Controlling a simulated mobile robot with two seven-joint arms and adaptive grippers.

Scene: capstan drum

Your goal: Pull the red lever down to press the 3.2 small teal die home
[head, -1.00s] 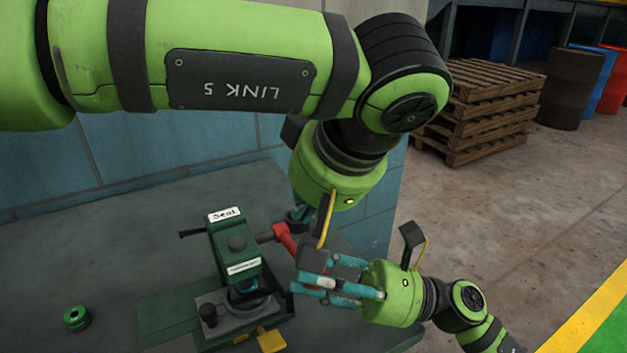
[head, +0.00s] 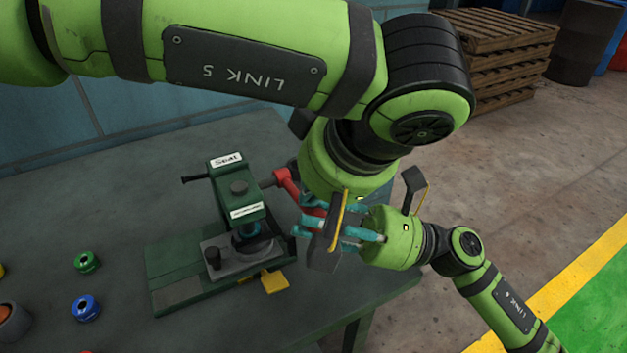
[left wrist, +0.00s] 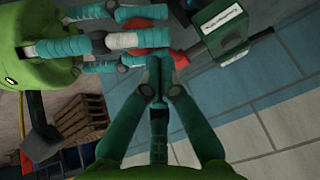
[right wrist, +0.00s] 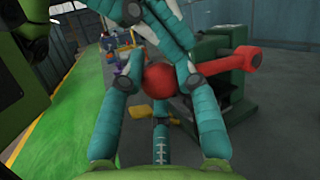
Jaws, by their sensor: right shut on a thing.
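The green press (head: 240,207) labelled "Seat" stands on the bench. The red lever (head: 287,183) juts from the press's right side. In the right wrist view, its red arm (right wrist: 235,63) ends in a round knob (right wrist: 160,82). My right gripper (right wrist: 150,75) is shut on this knob. My left gripper (left wrist: 157,62) has its fingers together, apparently empty, close beside the right gripper's fingers. In the head view its fingertips are mostly hidden.
Loose rings, green (head: 87,262) and blue (head: 86,308), lie left on the bench (head: 130,210), with more at the picture's left edge. A wooden pallet stack (head: 500,50) stands behind on the floor.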

